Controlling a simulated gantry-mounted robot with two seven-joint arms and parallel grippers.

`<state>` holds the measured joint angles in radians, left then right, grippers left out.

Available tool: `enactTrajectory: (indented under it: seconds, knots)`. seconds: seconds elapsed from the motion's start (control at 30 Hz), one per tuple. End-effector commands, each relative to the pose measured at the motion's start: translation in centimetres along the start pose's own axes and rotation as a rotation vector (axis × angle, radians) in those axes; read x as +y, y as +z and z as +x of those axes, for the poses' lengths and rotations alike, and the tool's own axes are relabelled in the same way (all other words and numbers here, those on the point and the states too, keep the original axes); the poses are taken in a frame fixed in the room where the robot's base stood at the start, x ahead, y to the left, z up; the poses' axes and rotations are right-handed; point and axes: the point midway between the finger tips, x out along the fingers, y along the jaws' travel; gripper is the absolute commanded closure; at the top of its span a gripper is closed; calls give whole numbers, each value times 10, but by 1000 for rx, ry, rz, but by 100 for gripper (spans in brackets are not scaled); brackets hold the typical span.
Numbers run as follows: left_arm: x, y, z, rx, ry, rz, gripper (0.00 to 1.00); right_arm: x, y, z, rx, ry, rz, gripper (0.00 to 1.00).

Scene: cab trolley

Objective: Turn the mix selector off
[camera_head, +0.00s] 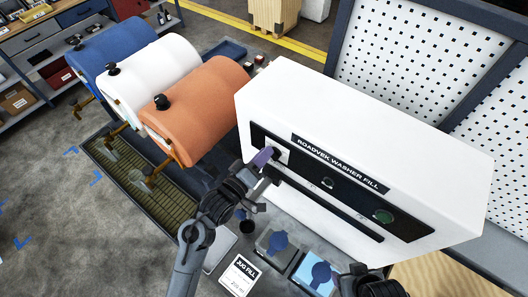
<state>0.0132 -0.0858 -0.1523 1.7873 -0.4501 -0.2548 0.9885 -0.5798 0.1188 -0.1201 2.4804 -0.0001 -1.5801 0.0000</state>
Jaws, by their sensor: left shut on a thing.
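The white washer-fill unit (360,140), labelled ROADVEK WASHER FILL, has a black front panel. The mix selector (276,152) is at the panel's left end, on a small light plate. My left gripper (266,160) reaches up to it from below and is shut on it. The fingers and a purple part cover much of the selector, so its pointing direction cannot be read. My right gripper (371,284) is at the bottom edge, below the unit, partly cut off; its fingers do not show clearly.
Blue, white and orange drums (205,105) with taps lie left of the unit, above a slatted drip tray (125,180). Lidded jugs (318,274) and a JUG FILL card (240,275) are in front. A perforated board (405,60) stands behind.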

Motion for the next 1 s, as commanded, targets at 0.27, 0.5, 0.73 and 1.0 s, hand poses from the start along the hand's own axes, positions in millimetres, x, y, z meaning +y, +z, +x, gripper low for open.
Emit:
enactTrajectory:
  seconds: [0.27,0.5,0.73,1.0]
  knots:
    - [-2,0,0,1,1,-88,100,-1,-1,-1,0,-3,4,36]
    - [-2,0,0,1,1,-106,100,-1,0,-1,0,-3,3,36]
    - [-2,0,0,1,0,-106,100,0,0,-1,-1,1,-1,36]
    - [-2,0,0,1,0,-105,62,2,0,-1,-2,5,-6,36]
